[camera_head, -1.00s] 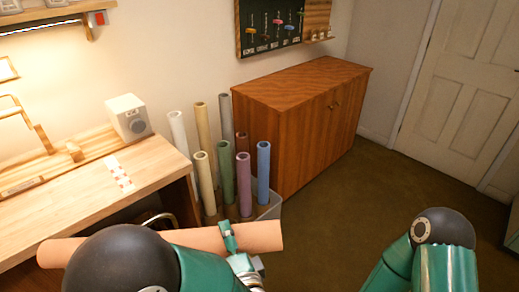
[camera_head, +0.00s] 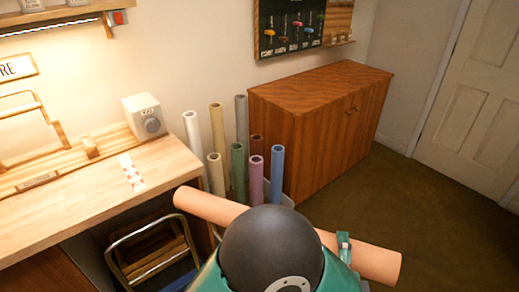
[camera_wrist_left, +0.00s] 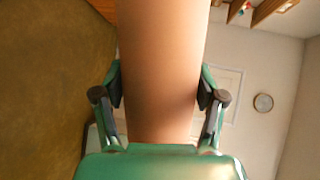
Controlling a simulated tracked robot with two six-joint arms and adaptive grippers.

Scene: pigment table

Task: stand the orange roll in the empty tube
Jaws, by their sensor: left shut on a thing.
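The orange roll (camera_head: 368,260) is a long, plain cylinder lying crosswise in front of me in the head view, its right end lower than its left. My dark, rounded arm part hides its middle. My left gripper (camera_head: 343,241) is shut on it near the right end. The left wrist view shows the roll (camera_wrist_left: 162,60) between the two fingers of the gripper (camera_wrist_left: 160,88). Several coloured rolls stand upright in a group beyond it, with a short brown tube (camera_head: 257,148) among them. I cannot tell which tube is empty. My right gripper is out of view.
A wooden cabinet (camera_head: 320,130) stands right of the upright rolls, and a wooden workbench (camera_head: 90,190) is at the left. A metal-framed stool (camera_head: 150,250) is under the bench edge. Open floor (camera_head: 445,215) lies at the right.

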